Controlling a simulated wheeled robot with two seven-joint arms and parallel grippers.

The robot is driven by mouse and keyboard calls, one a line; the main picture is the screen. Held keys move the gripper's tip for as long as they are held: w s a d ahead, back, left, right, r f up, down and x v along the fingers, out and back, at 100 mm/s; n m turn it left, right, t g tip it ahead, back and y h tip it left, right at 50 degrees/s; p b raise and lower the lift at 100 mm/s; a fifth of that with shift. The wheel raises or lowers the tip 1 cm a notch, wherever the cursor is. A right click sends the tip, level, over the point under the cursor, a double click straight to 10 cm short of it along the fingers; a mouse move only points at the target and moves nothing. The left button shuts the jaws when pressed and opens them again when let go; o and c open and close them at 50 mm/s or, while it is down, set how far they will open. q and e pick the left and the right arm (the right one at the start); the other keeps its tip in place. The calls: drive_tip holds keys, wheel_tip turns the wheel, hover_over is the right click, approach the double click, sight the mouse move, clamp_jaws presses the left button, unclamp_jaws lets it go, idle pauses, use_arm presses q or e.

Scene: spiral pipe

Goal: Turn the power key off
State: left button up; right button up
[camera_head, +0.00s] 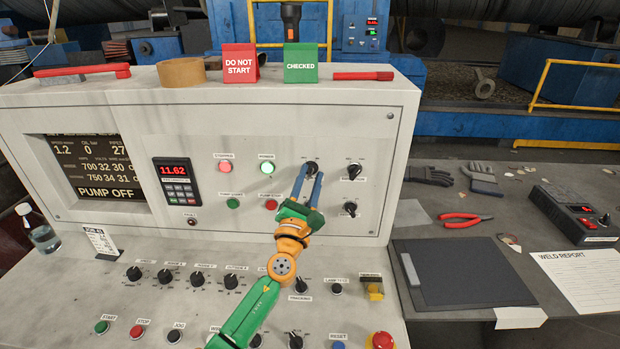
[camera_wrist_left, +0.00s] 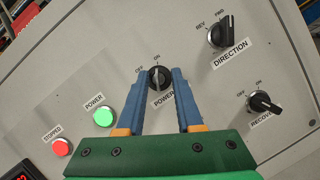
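The power key (camera_head: 311,168) is a black rotary knob on the upright panel. It shows in the left wrist view (camera_wrist_left: 159,78) with OFF at its upper left and ON above it. Its handle looks nearly upright, in line with ON. My left gripper (camera_head: 308,177) has blue fingers that reach to the panel. In the left wrist view its fingertips (camera_wrist_left: 160,74) stand on either side of the key, with small gaps visible, so it looks open around it. The green POWER lamp (camera_wrist_left: 103,116) is lit. My right gripper is not in view.
The direction knob (camera_head: 355,171) and recovery knob (camera_head: 350,209) are close on the right. Lamps and push buttons (camera_head: 233,203) are on the left. Below, the sloping desk holds several knobs and a red emergency button (camera_head: 380,341). The display (camera_head: 97,172) reads PUMP OFF.

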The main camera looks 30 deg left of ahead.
use_arm(q)
drive_tip(key=shift+s+d+r, duration=0.1)
drive_tip(key=shift+s+r, duration=0.1)
drive_tip(key=shift+s, duration=0.1)
clamp_jaws()
idle(1.0)
